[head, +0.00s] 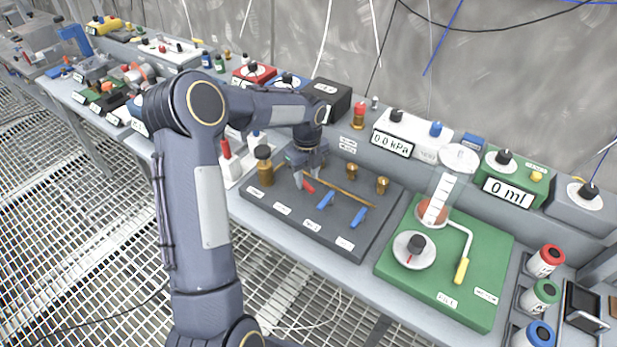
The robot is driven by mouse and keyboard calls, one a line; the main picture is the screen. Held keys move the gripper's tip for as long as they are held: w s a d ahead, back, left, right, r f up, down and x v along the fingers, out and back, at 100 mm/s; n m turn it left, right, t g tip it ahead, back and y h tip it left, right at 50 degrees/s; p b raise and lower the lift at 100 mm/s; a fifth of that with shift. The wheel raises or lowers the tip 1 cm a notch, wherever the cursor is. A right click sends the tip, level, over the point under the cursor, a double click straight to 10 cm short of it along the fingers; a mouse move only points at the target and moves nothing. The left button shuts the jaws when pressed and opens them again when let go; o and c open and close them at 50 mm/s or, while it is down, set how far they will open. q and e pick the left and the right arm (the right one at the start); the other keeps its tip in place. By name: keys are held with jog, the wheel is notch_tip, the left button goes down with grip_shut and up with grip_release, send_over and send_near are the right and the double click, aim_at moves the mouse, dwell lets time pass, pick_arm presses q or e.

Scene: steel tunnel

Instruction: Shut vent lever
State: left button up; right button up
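A dark valve board (290,222) lies on the bench with white labels along its front edge, too small to read. It carries a red lever (308,187) and two blue levers, one in the middle (325,201) and one at the right (358,217). I cannot read which label says vent. My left gripper (309,176) points down over the board, right at the red lever. Its fingers look apart, and whether they touch the lever cannot be seen. My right gripper is out of view.
A green board (455,295) with a clear cylinder (438,197) and a yellow-handled lever (462,270) stands to the right. A gauge reading 0.0 kPa (392,144) and a 0 ml display (508,192) are behind.

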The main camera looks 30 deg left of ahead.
pick_arm(q)
jog(key=shift+f, duration=1.15)
jog(key=shift+c, duration=0.2)
grip_shut()
jog(key=shift+w+d+n+b, duration=0.1)
jog(key=shift+w+n+b, duration=0.2)
jog(key=shift+n, duration=0.7)
jog(key=shift+w+n, duration=0.2)
jog(key=shift+n, duration=0.8)
jog(key=shift+o, duration=0.2)
grip_release()
